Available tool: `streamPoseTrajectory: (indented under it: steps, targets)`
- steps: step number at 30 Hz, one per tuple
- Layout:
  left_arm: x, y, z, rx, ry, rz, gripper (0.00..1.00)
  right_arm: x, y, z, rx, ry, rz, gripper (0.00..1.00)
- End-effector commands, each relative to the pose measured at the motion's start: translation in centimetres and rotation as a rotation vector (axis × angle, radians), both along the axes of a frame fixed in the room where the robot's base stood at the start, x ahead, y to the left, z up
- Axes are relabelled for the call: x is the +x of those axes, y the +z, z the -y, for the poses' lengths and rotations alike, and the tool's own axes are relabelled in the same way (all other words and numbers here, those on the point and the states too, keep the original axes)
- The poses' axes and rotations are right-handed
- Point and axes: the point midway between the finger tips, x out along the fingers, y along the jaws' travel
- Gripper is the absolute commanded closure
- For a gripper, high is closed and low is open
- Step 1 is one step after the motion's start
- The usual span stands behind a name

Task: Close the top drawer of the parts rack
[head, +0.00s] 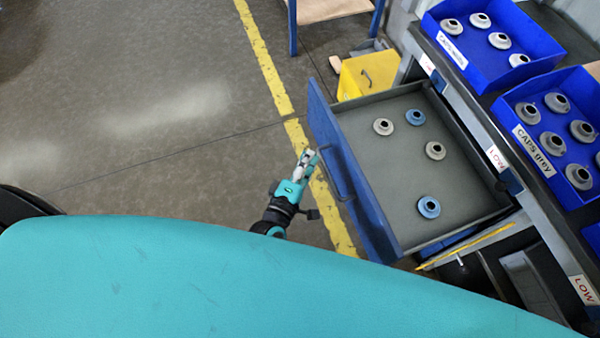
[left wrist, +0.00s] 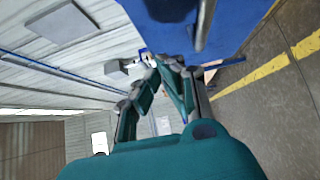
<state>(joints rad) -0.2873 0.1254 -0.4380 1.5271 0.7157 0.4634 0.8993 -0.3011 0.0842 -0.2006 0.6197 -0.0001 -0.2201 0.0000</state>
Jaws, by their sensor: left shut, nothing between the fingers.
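The top drawer (head: 375,220) of the parts rack is pulled well out, its blue front facing left with a handle (head: 338,176). Inside lie two blue caps (head: 429,207) and two grey caps (head: 435,150). My left gripper (head: 308,157) is shut and empty, just left of the drawer front near the handle. I see a small gap but cannot be sure of contact. In the left wrist view my shut fingers (left wrist: 170,68) show in front of a blue panel (left wrist: 200,35) with a bar across it. My right gripper is not in view.
Blue bins (head: 545,130) of caps stand on the rack top (head: 470,95) at the right. A yellow bin (head: 368,75) stands behind the drawer. A yellow floor line (head: 263,58) runs past the drawer front. The floor at left is clear.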

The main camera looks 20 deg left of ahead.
Motion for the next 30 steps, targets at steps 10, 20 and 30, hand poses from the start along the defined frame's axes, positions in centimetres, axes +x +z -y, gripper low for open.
streamPoseTrajectory:
  steps: [10,20,30]
  targets:
    - [4.0,0.0,3.0,0.000,0.001,0.000,1.00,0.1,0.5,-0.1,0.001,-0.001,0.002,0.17]
    - [4.4,0.0,3.6,0.002,0.000,0.000,1.00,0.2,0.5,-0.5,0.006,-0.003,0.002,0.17]
    - [4.4,-0.1,3.6,0.002,0.000,0.000,1.00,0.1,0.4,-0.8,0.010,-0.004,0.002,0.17]
